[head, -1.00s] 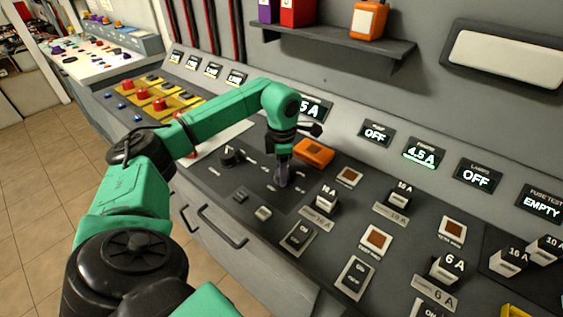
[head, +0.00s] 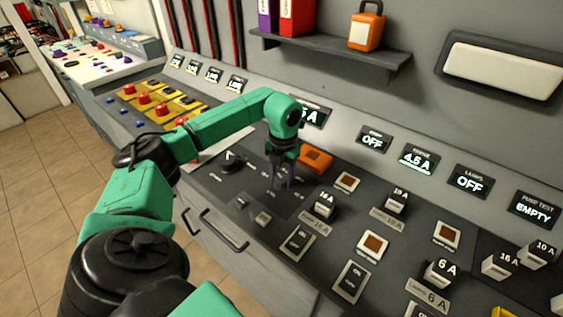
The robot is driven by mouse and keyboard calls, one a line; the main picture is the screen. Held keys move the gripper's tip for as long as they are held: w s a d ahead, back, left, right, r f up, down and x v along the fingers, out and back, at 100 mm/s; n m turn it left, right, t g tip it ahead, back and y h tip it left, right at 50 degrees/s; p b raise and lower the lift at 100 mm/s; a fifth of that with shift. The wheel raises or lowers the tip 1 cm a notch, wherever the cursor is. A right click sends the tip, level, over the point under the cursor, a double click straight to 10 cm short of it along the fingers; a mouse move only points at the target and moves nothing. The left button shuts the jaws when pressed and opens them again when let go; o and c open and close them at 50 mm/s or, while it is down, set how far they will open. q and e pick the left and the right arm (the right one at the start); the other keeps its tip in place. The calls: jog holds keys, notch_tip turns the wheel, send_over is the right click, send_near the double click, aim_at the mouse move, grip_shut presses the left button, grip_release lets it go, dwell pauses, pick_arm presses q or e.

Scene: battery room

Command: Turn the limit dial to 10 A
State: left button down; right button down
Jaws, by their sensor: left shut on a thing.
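My left gripper (head: 281,182) points down at the dark panel, with its two purple-grey fingers on either side of a small spot. It is shut on what seems to be the limit dial; the dial is mostly hidden between the fingers, so I cannot read its pointer. Small white labels lie on the panel around it, too small to read. A display (head: 313,114) behind my left wrist is partly covered; its visible part reads "5 A". A black knob (head: 232,160) with a light pointer mark stands to the left. My right gripper is not in view.
An orange block (head: 316,159) sits close behind the gripper. To the right are fuse blocks such as the 16 A one (head: 325,204), and rocker switches (head: 298,242). A shelf (head: 335,57) overhangs the back. Red buttons (head: 145,99) stand at the left.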

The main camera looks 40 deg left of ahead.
aim_at(283, 177)
pick_arm(q)
jog(key=shift+r+n+p, duration=0.1)
jog(key=shift+n+p, duration=0.25)
jog(key=shift+n, duration=1.85)
jog(key=shift+c, duration=1.5)
grip_release()
notch_tip(283, 177, up, 15)
jog(key=shift+d+f+p, duration=0.15)
jog(key=shift+f+p, duration=0.05)
jog(key=shift+p, duration=0.1)
